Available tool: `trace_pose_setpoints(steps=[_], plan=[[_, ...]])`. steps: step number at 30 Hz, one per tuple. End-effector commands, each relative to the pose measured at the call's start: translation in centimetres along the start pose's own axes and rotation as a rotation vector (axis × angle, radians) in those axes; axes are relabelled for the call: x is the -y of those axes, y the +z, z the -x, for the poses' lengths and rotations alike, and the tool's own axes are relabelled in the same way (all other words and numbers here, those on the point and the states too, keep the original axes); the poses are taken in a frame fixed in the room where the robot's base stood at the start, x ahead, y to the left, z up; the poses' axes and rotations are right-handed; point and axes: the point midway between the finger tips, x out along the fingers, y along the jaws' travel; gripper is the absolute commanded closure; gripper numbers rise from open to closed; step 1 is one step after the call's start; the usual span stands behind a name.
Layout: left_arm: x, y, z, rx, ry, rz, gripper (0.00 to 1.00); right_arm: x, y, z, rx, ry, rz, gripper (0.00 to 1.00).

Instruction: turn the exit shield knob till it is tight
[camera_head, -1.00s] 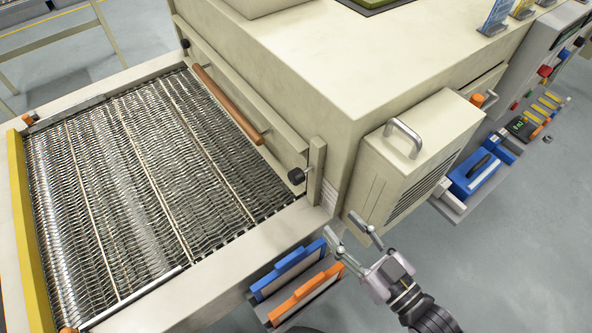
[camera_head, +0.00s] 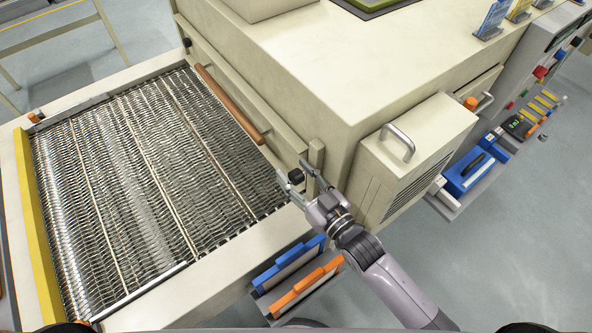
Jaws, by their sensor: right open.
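The exit shield knob (camera_head: 295,176) is a small black knob at the right end of the beige exit shield, beside the conveyor mouth. Another black knob (camera_head: 187,43) shows at the shield's far end. My right gripper (camera_head: 293,174) is open, with its two fingers reaching toward the near knob. In this view one finger lies on each side of the knob; I cannot tell whether they touch it. My left gripper is not in view.
The wire mesh conveyor (camera_head: 130,170) lies left of the gripper. A beige box with a metal handle (camera_head: 398,142) stands close to the right of my arm. Blue and orange bins (camera_head: 306,290) hang below. A brown bar (camera_head: 228,103) runs along the shield.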

Motion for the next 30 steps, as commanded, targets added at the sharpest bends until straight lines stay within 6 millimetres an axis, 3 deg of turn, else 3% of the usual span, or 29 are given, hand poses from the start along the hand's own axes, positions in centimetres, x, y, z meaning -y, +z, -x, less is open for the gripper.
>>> trace_pose_setpoints(steps=[10, 30], plan=[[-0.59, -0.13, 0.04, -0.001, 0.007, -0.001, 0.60, -0.01, 0.04, -0.30, 0.000, 0.000, 0.000, 0.58], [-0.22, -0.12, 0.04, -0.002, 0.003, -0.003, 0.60, -0.02, 0.03, -0.26, 0.000, 0.000, 0.000, 1.00]])
